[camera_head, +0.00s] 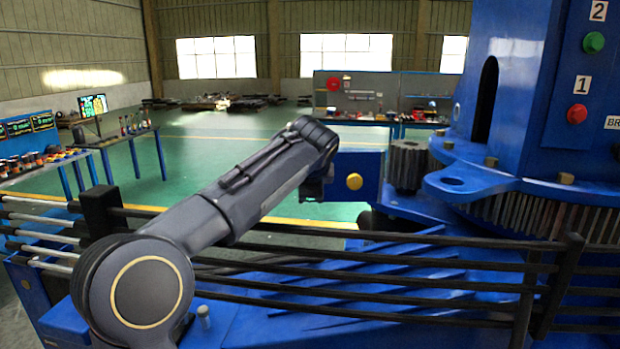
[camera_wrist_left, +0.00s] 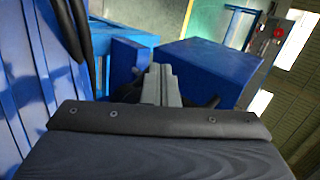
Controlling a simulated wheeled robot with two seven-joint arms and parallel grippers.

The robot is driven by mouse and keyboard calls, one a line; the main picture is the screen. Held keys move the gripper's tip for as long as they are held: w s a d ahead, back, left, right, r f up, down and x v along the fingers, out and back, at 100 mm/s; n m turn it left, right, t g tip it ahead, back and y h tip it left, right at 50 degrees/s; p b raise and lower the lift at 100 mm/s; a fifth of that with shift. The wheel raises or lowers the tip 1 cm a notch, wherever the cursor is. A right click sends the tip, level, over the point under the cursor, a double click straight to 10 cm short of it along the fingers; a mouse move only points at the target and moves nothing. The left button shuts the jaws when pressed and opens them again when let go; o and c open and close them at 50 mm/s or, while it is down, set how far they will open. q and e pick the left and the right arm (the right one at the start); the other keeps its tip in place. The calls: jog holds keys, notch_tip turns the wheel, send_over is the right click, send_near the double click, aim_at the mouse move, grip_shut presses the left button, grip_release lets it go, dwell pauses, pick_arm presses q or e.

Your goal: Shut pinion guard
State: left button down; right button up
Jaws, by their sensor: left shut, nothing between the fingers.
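The pinion guard (camera_head: 372,163) is a blue plate with a round yellow knob (camera_head: 354,181), in the middle of the head view. It stands left of the grey toothed pinion (camera_head: 408,164), whose teeth show uncovered. My left arm reaches in from the lower left, and my left gripper (camera_head: 312,188) points down at the guard's left edge; whether it touches is unclear. In the left wrist view the gripper fingers (camera_wrist_left: 160,84) are together and empty, between blue panels, including a large blue block (camera_wrist_left: 212,68) on the right. My right gripper is out of view.
Black railings (camera_head: 400,270) run across the front, below the guard. The big blue crane column (camera_head: 520,100), with a green and a red button, and a large toothed ring (camera_head: 530,215) stand at the right. Workbenches stand further back on open green floor.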

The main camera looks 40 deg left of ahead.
pick_arm(q)
jog(key=shift+w+a+p, duration=0.35)
jog(key=shift+w+a, duration=0.45)
jog(key=shift+w, duration=0.15)
jog(key=shift+w+a, duration=0.85)
jog(key=shift+s+d, duration=0.1)
